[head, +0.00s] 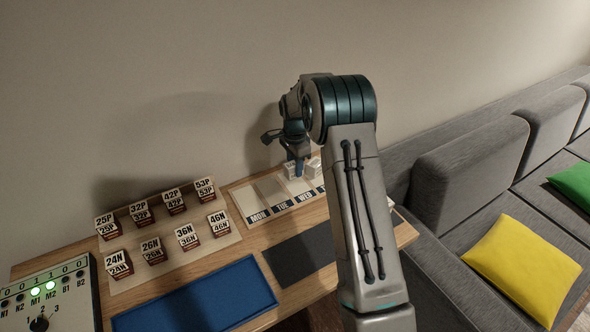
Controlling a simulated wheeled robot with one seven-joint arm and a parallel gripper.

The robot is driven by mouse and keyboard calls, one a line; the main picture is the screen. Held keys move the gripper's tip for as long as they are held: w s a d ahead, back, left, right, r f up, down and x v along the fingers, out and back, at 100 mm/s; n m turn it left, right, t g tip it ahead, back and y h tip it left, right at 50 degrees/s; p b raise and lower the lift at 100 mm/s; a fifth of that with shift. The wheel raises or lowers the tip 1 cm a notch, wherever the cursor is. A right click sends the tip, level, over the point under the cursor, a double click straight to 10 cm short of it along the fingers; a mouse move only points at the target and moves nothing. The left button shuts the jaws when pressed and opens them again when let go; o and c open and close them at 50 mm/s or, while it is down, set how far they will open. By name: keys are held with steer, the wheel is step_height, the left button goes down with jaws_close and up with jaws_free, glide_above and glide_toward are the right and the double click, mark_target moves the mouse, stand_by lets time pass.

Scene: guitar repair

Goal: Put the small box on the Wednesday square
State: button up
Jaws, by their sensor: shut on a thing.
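My gripper (298,166) is over the back part of the day board (240,204), above the Wednesday square (297,186), seen small and partly behind my arm. It is shut on a small white box (290,171). A second whitish box shape (314,168) shows just right of the fingers; whether it is separate is unclear. I cannot tell whether the held box touches the board. The labels MON, TUE and WED are readable along the board's front edge; my arm hides the board's right part. The Monday and Tuesday squares look empty.
Several labelled small boxes (145,215) stand in two rows on a beige board at the left. A blue mat (200,298) and a dark mat (300,257) lie in front, clear. A switch panel (45,295) is at the lower left. A grey sofa (465,165) stands right of the table.

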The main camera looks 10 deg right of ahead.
steer(key=shift+f, duration=1.3)
steer(key=shift+f, duration=0.2)
steer(key=o, duration=1)
steer(key=shift+r, duration=0.1)
